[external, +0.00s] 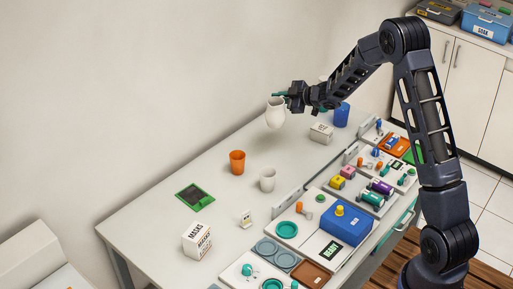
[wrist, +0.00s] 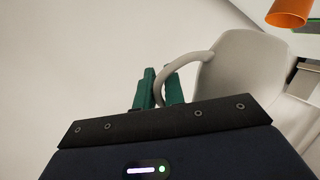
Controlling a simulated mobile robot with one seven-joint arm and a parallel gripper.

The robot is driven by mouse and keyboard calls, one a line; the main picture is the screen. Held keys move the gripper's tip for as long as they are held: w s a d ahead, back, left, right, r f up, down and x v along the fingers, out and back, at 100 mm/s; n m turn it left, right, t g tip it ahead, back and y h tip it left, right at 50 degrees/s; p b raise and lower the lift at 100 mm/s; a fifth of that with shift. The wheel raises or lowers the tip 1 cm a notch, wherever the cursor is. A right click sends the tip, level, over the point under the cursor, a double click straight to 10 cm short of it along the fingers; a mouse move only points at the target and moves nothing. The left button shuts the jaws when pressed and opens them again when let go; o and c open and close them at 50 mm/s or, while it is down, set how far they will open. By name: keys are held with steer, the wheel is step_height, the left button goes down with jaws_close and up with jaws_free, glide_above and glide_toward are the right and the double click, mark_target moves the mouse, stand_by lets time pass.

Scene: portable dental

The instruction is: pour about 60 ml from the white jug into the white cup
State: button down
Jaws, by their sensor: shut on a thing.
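The white jug (external: 275,113) is held up above the far part of the table, roughly upright. My gripper (external: 281,95) is shut on its handle. In the wrist view the green fingers (wrist: 158,88) close around the curved handle of the jug (wrist: 243,70). The white cup (external: 267,180) stands upright on the table, below and in front of the jug in the external view and apart from it. The insides of jug and cup are too small or hidden to tell any liquid.
An orange cup (external: 237,162) stands left of the white cup. A green-framed tablet (external: 195,197), a box of masks (external: 197,241) and a small white box (external: 321,133) stand around. A blue cup (external: 341,115) is at the back.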

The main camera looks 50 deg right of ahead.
steer(key=w+a+f+n+g+y, duration=0.1)
steer(key=a+f+n+y, duration=0.1)
steer(key=f, duration=0.2)
steer(key=w+a+f+n+g+y, duration=0.1)
steer(key=a+f+n+y, duration=0.1)
steer(key=f, duration=0.3)
steer(key=w+a+f+n+g+y, duration=0.2)
steer(key=a+f, duration=0.2)
steer(key=shift+w+f+y, duration=0.1)
steer(key=shift+f+y, duration=0.1)
steer(key=shift+y, duration=0.1)
steer(key=shift+a+f+n+y, duration=0.3)
steer(key=shift+a+f+n, duration=0.1)
steer(key=shift+f, duration=0.15)
steer(key=s+a+r+n+t+h, duration=0.1)
steer(key=s+a+r+n+t, duration=0.2)
steer(key=s+a+r+n, duration=0.2)
steer(key=shift+s+r+n+h, duration=0.4)
steer(key=shift+s+r+n, duration=0.3)
steer(key=shift+r, duration=0.6)
steer(key=shift+s+a+r+n+t+p, duration=0.2)
steer(key=shift+a+r+n+t, duration=0.05)
steer(key=shift+r+n, duration=0.25)
steer(key=shift+s+a+r+n+t+p, duration=0.25)
steer(key=shift+r+n, duration=0.15)
steer(key=shift+n, duration=0.2)
